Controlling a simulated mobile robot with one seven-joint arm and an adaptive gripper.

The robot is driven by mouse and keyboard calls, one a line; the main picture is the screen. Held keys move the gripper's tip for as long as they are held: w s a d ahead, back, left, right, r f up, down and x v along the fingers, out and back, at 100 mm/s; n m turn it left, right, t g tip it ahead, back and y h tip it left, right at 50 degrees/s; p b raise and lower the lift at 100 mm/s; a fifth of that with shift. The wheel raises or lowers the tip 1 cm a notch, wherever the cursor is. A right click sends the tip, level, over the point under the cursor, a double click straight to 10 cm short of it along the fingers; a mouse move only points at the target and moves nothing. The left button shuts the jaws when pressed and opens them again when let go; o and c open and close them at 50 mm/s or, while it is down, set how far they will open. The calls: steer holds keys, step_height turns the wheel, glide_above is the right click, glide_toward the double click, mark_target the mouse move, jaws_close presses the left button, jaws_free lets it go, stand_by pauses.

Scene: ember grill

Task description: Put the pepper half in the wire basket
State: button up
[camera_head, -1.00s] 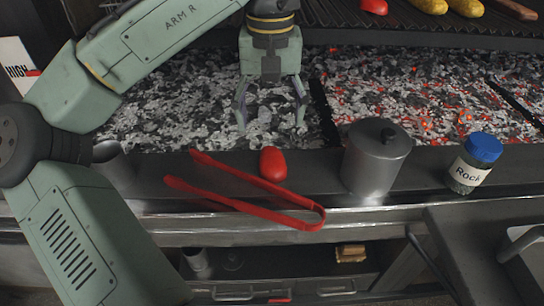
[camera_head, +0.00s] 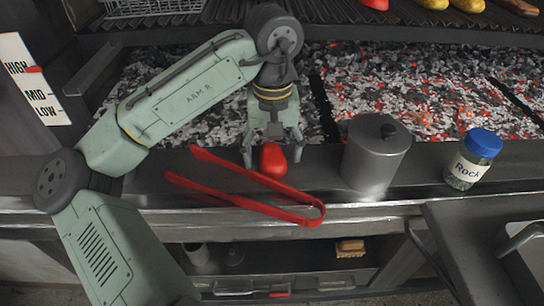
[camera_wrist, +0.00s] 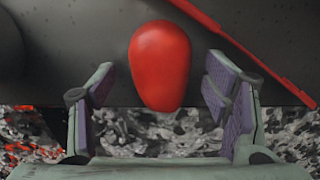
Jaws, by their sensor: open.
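A red pepper half (camera_head: 272,160) lies on the dark front ledge of the grill, between the tongs and the metal canister. My gripper (camera_head: 273,158) is open, with its fingers on either side of the near pepper half. In the wrist view the pepper half (camera_wrist: 160,66) sits centred ahead of the two spread fingers (camera_wrist: 163,105), with a gap to each. The wire basket (camera_head: 150,6) shows only in part at the top left of the head view. Another red piece (camera_head: 376,4) lies on the grate.
Red tongs (camera_head: 250,195) lie on the ledge right beside the pepper half and also show in the wrist view (camera_wrist: 240,40). A metal canister (camera_head: 374,155) and a blue-capped jar (camera_head: 472,160) stand to the right. Glowing coals (camera_head: 420,95) lie behind the ledge.

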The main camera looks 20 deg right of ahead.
steer(key=c, duration=1.3)
